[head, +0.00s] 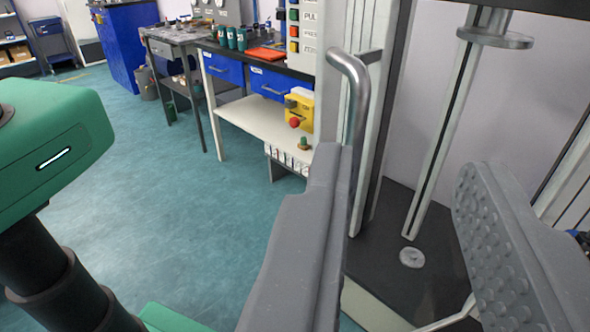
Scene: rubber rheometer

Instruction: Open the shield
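The shield's metal bar handle (361,105) is bent at its top and runs down the front of a pale upright frame (392,90). My gripper (410,200) is open, with one grey finger at the left and one with a studded pad at the right. The left finger hides the handle's lower end. The shield's panel is hard to make out, and I cannot tell whether the shield is open or shut.
Inside the machine are a dark base (400,285) with a small metal disc (412,257) and an upper metal disc (495,38). A yellow box with a red button (298,110) is on the left. Workbenches with blue drawers (268,83) stand behind. The teal floor (160,200) is clear.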

